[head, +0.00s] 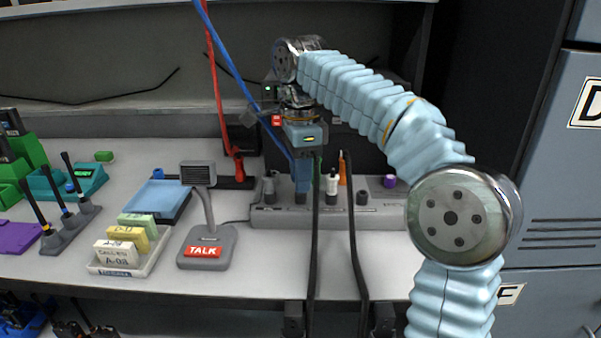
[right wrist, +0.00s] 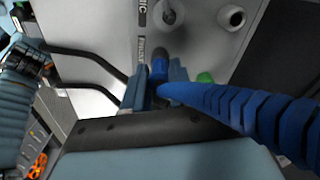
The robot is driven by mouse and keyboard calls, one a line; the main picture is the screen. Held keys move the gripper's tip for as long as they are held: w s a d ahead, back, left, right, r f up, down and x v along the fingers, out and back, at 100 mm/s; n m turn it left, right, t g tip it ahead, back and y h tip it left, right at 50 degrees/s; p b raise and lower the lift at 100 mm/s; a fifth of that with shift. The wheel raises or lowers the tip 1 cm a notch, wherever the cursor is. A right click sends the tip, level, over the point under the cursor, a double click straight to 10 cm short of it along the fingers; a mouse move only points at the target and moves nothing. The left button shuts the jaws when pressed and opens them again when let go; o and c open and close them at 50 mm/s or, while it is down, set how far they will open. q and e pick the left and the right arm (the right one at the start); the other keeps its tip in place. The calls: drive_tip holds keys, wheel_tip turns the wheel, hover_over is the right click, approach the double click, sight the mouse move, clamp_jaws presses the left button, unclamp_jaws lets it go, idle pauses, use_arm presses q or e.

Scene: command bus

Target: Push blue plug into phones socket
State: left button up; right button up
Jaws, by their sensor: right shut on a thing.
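In the head view my right gripper (head: 302,168) points down over the grey socket panel (head: 395,217). It is shut on the blue plug (head: 302,183), whose lower end is at the panel's top face. In the right wrist view the blue plug (right wrist: 158,68) sits between the two fingers (right wrist: 157,85), with its thick blue cable (right wrist: 225,103) running to the right. Dark labels (right wrist: 141,45) lie beside the plug on the panel; I cannot read them surely. I cannot tell whether the plug's tip is inside a socket. My left gripper is not in view.
Black cables (head: 352,240) hang over the panel's front, close to the right gripper. Black, white, orange and purple plugs (head: 389,182) stand along the panel. A red plug (head: 238,168) is to its left. A TALK microphone (head: 206,245) and a tray of labelled blocks (head: 128,265) stand farther left.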

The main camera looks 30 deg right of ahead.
drive_tip(key=shift+f, duration=0.3)
idle(0.5)
drive_tip(key=o, duration=0.9)
